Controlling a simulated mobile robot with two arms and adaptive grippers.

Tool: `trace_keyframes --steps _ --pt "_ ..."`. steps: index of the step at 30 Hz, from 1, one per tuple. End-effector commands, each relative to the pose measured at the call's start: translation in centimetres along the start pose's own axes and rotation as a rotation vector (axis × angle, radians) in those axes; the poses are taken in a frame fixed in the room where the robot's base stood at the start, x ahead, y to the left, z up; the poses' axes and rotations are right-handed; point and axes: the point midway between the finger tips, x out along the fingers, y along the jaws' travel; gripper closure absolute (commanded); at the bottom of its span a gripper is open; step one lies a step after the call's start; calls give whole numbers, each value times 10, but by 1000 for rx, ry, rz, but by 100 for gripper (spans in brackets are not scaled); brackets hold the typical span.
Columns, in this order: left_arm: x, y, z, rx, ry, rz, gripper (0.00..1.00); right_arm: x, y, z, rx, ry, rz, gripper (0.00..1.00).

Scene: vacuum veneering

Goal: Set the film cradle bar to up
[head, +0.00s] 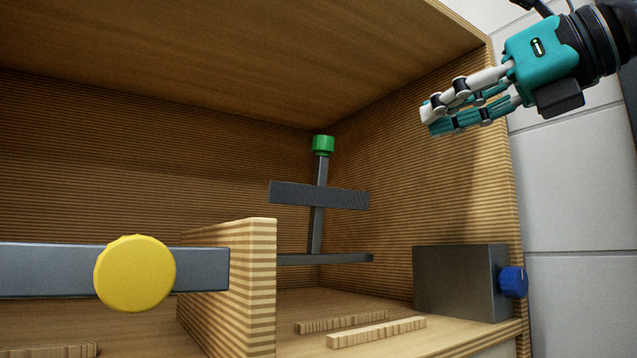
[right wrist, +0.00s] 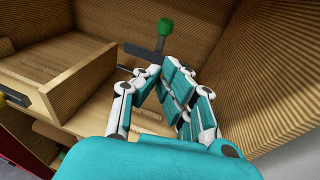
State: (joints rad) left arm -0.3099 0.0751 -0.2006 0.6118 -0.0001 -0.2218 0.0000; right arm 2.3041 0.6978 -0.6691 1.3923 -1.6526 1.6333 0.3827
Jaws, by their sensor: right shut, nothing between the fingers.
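A dark grey upright post with a green cap (head: 323,145) stands inside the wooden cabinet, with a wide crossbar (head: 300,194) and a lower bar (head: 340,258). A grey horizontal bar (head: 50,270) with a round yellow knob (head: 135,273) runs in from the left to a wooden divider. Nothing is labelled, so I cannot tell for sure which is the film cradle bar. My right gripper (head: 430,121) is shut and empty, up and right of the green cap and apart from it. In the right wrist view the green cap (right wrist: 165,26) shows beyond the fingers. My left gripper is out of view.
The wooden divider (head: 255,290) stands left of the post. A grey box (head: 455,280) with a blue knob (head: 513,282) sits at the lower right. Wooden strips (head: 376,332) lie on the cabinet floor. The cabinet's right wall (head: 420,190) is close to my right gripper.

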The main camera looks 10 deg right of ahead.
Motion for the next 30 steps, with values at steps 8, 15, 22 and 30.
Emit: trace_keyframes --steps 8,15,22,30 --pt "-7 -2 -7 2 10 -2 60 22 -2 2 -7 -9 -3 100" --pt "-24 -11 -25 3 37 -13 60 74 -2 4 -7 -8 -3 100" --pt "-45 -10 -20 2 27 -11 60 114 -2 12 -6 -9 -3 100" --pt "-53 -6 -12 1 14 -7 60 134 -2 14 -6 -10 -3 100"
